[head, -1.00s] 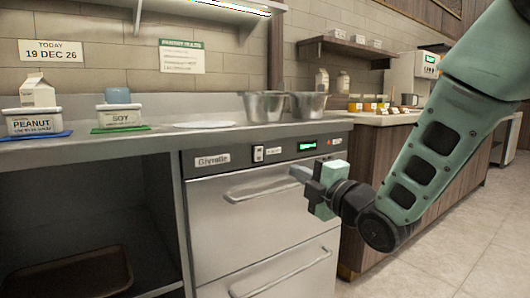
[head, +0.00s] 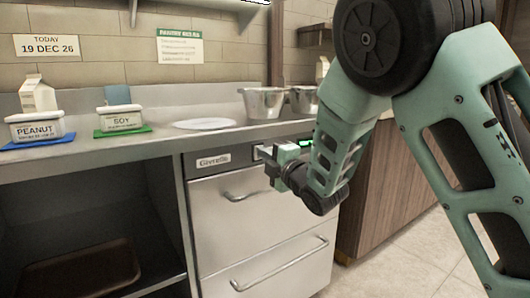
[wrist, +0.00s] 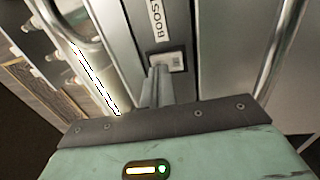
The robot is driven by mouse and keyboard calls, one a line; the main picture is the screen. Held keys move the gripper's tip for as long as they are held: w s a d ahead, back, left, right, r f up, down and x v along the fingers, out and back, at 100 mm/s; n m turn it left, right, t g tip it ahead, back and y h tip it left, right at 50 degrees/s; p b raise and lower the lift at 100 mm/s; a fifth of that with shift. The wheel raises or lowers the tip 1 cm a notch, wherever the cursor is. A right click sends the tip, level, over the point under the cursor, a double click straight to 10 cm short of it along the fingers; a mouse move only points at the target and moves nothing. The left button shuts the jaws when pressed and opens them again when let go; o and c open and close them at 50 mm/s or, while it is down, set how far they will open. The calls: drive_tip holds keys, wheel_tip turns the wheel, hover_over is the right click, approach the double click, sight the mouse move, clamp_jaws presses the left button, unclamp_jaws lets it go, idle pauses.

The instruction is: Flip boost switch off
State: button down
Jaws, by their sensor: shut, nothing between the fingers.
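The boost switch is a small pale plate (wrist: 170,62) beside a label reading BOOST (wrist: 157,22) on the dark control strip of the steel drawer unit (head: 240,215). In the wrist view my gripper (wrist: 158,72) has its fingers together, with their tips right at the switch and covering part of it. I cannot tell whether they touch it or which way it is set. In the head view my gripper (head: 265,153) is at the control strip, hiding most of the switch area. The fingers hold nothing.
Two steel drawer handles (head: 262,190) stick out below the strip. On the counter above stand steel pans (head: 262,104), a white plate (head: 204,124), and tubs marked PEANUT (head: 36,127) and SOY (head: 120,119). An open shelf bay is at the left.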

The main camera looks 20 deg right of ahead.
drive_tip(key=shift+w, duration=0.2)
drive_tip(key=shift+w+a+r+p, duration=0.1)
drive_tip(key=shift+w+r+p, duration=0.2)
drive_tip(key=shift+r+p, duration=0.5)
drive_tip(key=shift+f, duration=0.3)
drive_tip(key=shift+s, duration=0.1)
